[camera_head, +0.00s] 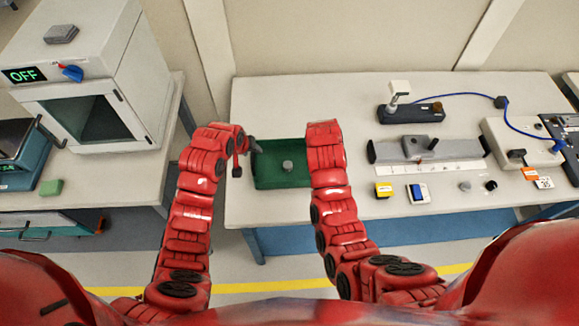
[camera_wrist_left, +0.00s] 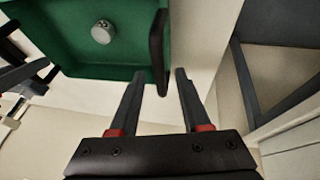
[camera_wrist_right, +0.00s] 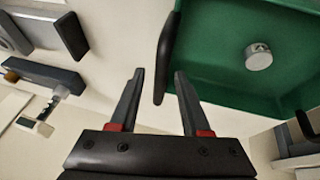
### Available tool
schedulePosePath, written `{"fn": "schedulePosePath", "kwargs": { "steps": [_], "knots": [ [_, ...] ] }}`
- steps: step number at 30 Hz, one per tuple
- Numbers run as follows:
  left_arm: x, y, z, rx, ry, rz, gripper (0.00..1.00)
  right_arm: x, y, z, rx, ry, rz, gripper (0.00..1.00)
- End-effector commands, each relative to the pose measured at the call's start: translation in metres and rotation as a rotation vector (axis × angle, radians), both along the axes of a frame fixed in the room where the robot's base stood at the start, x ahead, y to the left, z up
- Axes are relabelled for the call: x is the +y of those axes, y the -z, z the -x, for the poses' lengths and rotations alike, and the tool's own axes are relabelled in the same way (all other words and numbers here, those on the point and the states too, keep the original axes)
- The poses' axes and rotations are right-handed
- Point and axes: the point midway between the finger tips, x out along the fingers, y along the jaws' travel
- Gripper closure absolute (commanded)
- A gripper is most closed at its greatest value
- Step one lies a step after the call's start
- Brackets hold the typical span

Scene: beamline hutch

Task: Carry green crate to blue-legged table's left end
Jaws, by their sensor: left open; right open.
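The green crate (camera_head: 268,176) sits on the left end of the blue-legged table (camera_head: 258,100), between my arms. A small grey metal cylinder (camera_head: 287,166) stands in it. My left gripper (camera_head: 253,147) is open at the crate's left side; in the left wrist view its fingertips (camera_wrist_left: 158,73) lie on either side of a dark handle (camera_wrist_left: 157,40). My right gripper is hidden behind its arm in the head view. In the right wrist view it is open, with its fingertips (camera_wrist_right: 159,72) on either side of the other dark handle (camera_wrist_right: 165,50). Contact cannot be told.
To the right stand a microscope-like device (camera_head: 400,100), a grey rail unit (camera_head: 425,148), a yellow block (camera_head: 383,190) and a blue-and-white block (camera_head: 418,193). On the left, across a gap, another bench holds a white oven (camera_head: 95,70) and a green block (camera_head: 51,187).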

Motion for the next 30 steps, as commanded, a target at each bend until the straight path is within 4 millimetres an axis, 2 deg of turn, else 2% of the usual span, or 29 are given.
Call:
{"fn": "schedulePosePath", "kwargs": {
  "steps": [9, 15, 23, 30],
  "knots": [
    [0.011, -0.057, 0.022, -0.008, 0.000, 0.001, 0.53, 0.000, 0.000, 0.000, 0.000, 0.000, 0.000, 0.53],
    [0.017, -0.083, 0.035, -0.002, 0.000, 0.000, 0.53, 0.000, 0.000, 0.000, 0.000, 0.000, 0.000, 0.53],
    [0.018, -0.094, 0.039, -0.002, 0.001, 0.000, 0.53, 0.001, -0.007, 0.003, -0.001, 0.000, 0.001, 0.53],
    [0.018, -0.093, 0.039, -0.001, 0.001, 0.000, 0.53, 0.009, -0.045, 0.018, -0.005, -0.001, 0.001, 0.53]
  ]
}}
